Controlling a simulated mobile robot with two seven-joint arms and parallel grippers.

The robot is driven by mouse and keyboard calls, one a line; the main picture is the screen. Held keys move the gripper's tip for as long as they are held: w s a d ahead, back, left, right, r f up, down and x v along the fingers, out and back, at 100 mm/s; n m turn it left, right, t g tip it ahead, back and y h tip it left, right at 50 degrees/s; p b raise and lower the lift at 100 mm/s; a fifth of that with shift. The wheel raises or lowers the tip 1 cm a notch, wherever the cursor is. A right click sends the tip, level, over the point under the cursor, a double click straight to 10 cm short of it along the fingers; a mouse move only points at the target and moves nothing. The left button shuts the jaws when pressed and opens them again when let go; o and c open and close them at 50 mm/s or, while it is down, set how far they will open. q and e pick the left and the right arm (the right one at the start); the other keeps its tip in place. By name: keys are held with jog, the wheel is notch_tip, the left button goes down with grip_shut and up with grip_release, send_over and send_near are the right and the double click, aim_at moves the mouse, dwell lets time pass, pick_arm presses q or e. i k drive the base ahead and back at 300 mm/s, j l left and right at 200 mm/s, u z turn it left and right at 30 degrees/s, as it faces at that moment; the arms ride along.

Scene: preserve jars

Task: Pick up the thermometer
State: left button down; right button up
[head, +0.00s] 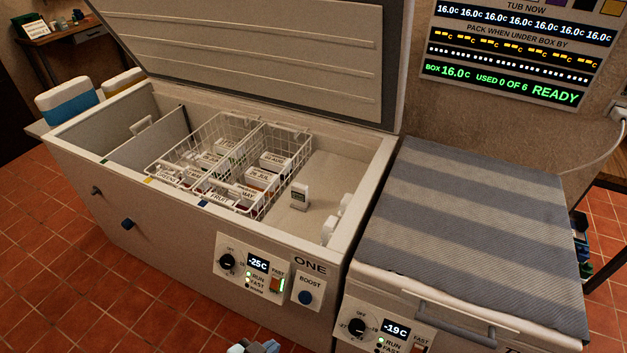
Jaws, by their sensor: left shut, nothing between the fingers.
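A small pale upright device with a dark display, which looks like the thermometer (300,197), stands on the floor of the open chest freezer (322,265). It is in the right part, just right of the white wire basket (262,215). Its display is too small to read. My left gripper (254,347) shows only in part at the bottom edge, outside and in front of the freezer, well apart from the device. It is shut and empty. My right gripper is not in view.
The basket holds several labelled packs. The raised lid (260,55) stands behind the freezer. The front rim and wall lie between my left gripper and the device. A second, closed freezer with a striped cover (470,240) stands at the right.

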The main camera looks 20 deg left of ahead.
aim_at(299, 191)
jog(key=j+z, duration=0.15)
jog(key=z, duration=0.2)
jog(key=j+z, duration=0.1)
jog(key=z, duration=0.2)
jog(key=j+z, duration=0.15)
jog(key=j, duration=0.2)
jog(key=k+j+z, duration=0.2)
jog(key=j, duration=0.15)
jog(key=j+z, duration=0.15)
jog(key=j, duration=0.25)
jog(key=k, duration=0.05)
